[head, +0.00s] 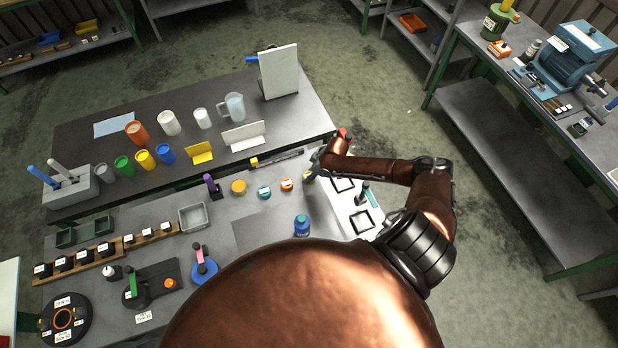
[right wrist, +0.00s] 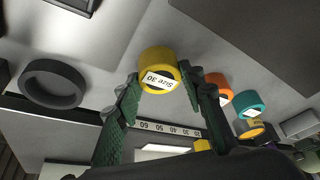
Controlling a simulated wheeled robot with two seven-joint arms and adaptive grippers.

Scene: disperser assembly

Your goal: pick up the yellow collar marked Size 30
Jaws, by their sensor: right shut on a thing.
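The yellow collar marked Size 30 (right wrist: 158,72) is between the fingers of my right gripper (right wrist: 158,88), its label facing the wrist camera. The right gripper is shut on it. In the head view my right gripper (head: 311,173) is over the right part of the near bench, and the collar is mostly hidden there. I cannot tell whether the collar touches the bench. My left gripper is not in view.
An orange collar (head: 287,184), a teal collar (head: 264,191) and another yellow piece (head: 239,187) stand in a row left of the gripper. A blue bottle (head: 302,225) stands nearer. A dark ring (right wrist: 52,84) and a ruler (right wrist: 170,128) show in the wrist view.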

